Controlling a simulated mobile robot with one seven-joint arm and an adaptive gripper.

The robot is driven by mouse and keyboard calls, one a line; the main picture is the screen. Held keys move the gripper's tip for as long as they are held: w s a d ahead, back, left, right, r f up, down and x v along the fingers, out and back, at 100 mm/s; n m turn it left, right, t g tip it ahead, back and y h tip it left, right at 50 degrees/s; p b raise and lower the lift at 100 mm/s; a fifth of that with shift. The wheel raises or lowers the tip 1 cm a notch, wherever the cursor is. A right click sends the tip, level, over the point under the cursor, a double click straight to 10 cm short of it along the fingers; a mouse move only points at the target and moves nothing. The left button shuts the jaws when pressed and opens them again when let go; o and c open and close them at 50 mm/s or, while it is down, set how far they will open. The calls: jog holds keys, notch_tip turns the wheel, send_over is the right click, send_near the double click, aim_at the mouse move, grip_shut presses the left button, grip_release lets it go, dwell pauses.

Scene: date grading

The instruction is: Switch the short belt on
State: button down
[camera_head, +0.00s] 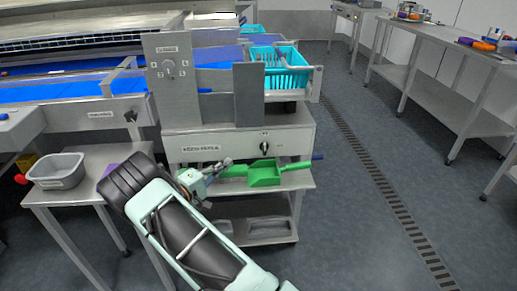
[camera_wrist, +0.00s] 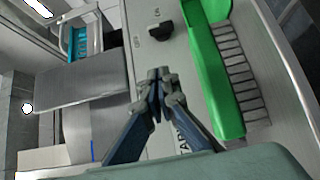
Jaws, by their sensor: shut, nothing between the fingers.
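A black rotary switch (camera_head: 264,146) sits on the front of the grey control box (camera_head: 230,145) under the short belt's end. In the wrist view the switch (camera_wrist: 160,33) shows with small labels beside it, too small to read surely. I cannot tell which way it is set. My gripper (camera_head: 227,162) is in front of the box, left of and a little below the switch. In the wrist view my gripper (camera_wrist: 161,76) is shut and empty, its tips apart from the switch in the picture.
A green scoop (camera_head: 265,174) is close to my gripper, below the switch, and fills the right of the wrist view. A turquoise basket (camera_head: 292,78) stands above the box. A numbered dial (camera_head: 168,65) is on an upright plate. A grey tub (camera_head: 57,170) stands left. Floor at right is clear.

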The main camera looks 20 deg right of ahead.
aim_at(265, 149)
jog(key=shift+d, duration=0.1)
dwell(0.3)
jog(key=b+x, duration=0.1)
jog(key=x, duration=0.8)
jog(key=shift+s+f, duration=0.1)
jog(key=shift+f, duration=0.05)
jog(key=d, duration=0.3)
jog(key=shift+s+d, duration=0.15)
jog(key=shift+d, duration=0.1)
jog(key=shift+s+d, duration=0.1)
jog(key=shift+d, duration=0.45)
jog(key=shift+b, duration=0.5)
jog(key=shift+r, duration=0.2)
